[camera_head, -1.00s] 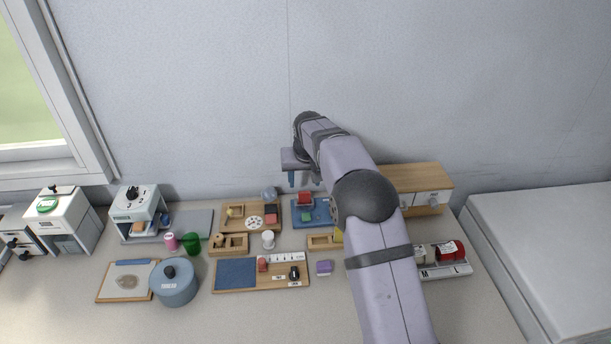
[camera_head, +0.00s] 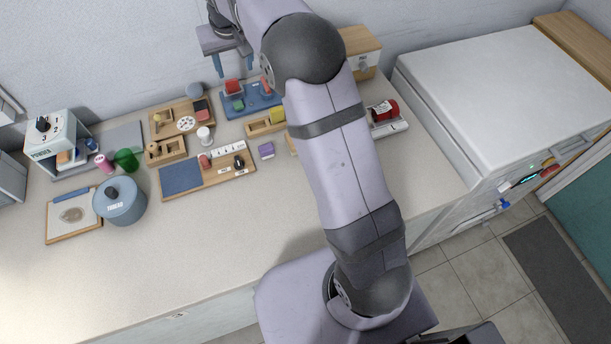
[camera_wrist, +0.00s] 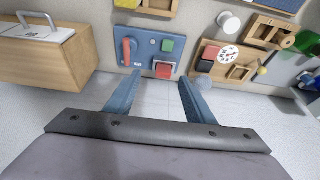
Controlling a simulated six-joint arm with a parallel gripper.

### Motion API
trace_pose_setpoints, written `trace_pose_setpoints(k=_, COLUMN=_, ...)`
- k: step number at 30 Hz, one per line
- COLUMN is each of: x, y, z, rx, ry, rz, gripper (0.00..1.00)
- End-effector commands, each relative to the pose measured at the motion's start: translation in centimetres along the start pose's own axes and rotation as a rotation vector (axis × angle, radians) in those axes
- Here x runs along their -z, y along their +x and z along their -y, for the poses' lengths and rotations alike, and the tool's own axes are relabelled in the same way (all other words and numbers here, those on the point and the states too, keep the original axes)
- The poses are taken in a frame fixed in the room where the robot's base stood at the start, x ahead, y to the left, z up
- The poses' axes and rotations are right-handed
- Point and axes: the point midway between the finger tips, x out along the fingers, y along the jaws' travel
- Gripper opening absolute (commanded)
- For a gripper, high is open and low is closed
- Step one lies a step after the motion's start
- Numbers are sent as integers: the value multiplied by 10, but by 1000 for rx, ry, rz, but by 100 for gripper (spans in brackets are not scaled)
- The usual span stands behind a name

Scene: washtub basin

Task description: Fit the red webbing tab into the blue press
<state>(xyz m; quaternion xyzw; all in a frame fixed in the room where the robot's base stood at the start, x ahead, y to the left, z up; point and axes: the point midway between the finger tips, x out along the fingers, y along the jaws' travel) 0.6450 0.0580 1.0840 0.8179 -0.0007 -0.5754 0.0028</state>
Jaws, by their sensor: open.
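A blue board (camera_head: 262,104), which I take for the blue press, lies near the back of the bench. It carries a red block (camera_head: 232,86) and a green block (camera_head: 238,104). In the wrist view the blue board (camera_wrist: 147,48) also shows a red lever-like bar (camera_wrist: 127,52) at its left. I cannot tell which red piece is the webbing tab; another red piece (camera_head: 204,160) sits on the long wooden tray. My gripper (camera_head: 232,66) is open and empty, raised behind the blue board. In the wrist view my gripper (camera_wrist: 160,77) has its fingers apart, with the red block (camera_wrist: 163,71) seen between them.
A wooden drawer box (camera_head: 360,50) stands to the right. The front of the bench is clear.

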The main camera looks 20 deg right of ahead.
Motion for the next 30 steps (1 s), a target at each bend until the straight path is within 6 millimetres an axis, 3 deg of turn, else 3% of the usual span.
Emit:
trace_pose_setpoints(k=8, x=-105, y=-20, z=-28, rx=-6, ry=-1, rz=114, gripper=49)
trace_pose_setpoints(k=18, x=-268, y=-36, z=-50, rx=-3, ry=3, rz=259, gripper=49)
trace_pose_setpoints(k=21, x=-309, y=-38, z=-54, rx=-1, ry=4, rz=291, gripper=49)
trace_pose_setpoints(k=25, x=-347, y=-40, z=-56, rx=1, ry=5, rz=323, gripper=49)
trace_pose_setpoints(k=30, x=-370, y=-41, z=-56, rx=3, ry=7, rz=341, gripper=49)
